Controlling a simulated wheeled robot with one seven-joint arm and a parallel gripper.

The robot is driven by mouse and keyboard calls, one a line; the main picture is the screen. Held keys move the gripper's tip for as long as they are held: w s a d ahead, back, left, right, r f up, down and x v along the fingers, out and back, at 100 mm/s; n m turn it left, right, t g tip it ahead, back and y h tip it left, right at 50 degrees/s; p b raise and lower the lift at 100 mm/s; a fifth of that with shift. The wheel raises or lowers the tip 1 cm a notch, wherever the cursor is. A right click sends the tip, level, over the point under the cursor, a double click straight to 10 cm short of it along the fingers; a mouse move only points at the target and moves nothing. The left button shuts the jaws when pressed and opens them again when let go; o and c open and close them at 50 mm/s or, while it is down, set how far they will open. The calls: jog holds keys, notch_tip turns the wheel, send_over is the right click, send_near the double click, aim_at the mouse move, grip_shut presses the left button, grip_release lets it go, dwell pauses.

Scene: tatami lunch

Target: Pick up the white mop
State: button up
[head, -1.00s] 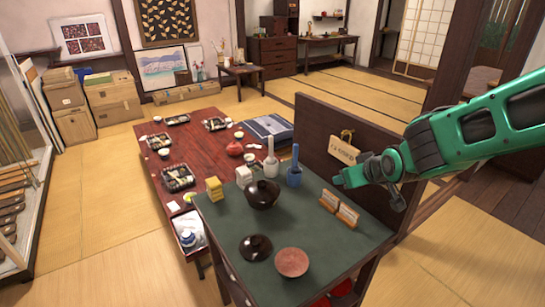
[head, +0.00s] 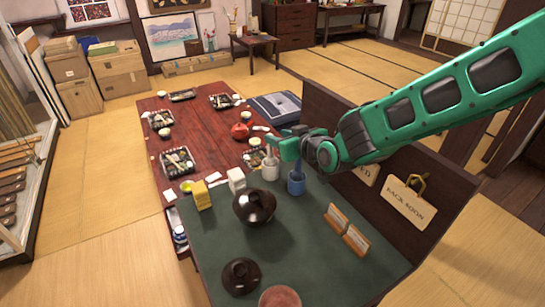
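The white mop (head: 270,170) stands upright at the far edge of a dark green counter (head: 310,255), its handle pointing up. A similar blue mop (head: 296,184) stands just to its right and a little nearer. My gripper (head: 277,144) is above them, reaching in from the right, with its fingertips by the top of the white mop's handle. Its two green fingers look apart, with no grasp visible. The gripper partly hides the top of the blue mop. Whether a finger touches the white handle cannot be told.
On the counter are a dark lidded bowl (head: 254,206), a white box (head: 237,180), a yellow box (head: 202,195), a black lid (head: 241,276) and small wooden stands (head: 337,216). A dark panel with hanging signs (head: 409,203) borders the right side. A red table (head: 200,128) with trays lies beyond.

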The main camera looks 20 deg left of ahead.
send_over(270, 155)
jog(key=w+a, duration=0.3)
jog(key=w, duration=0.1)
notch_tip(270, 155, down, 4)
jog(key=r, duration=0.1)
jog(key=shift+s+f, duration=0.2)
jog(key=shift+s, duration=0.1)
grip_shut()
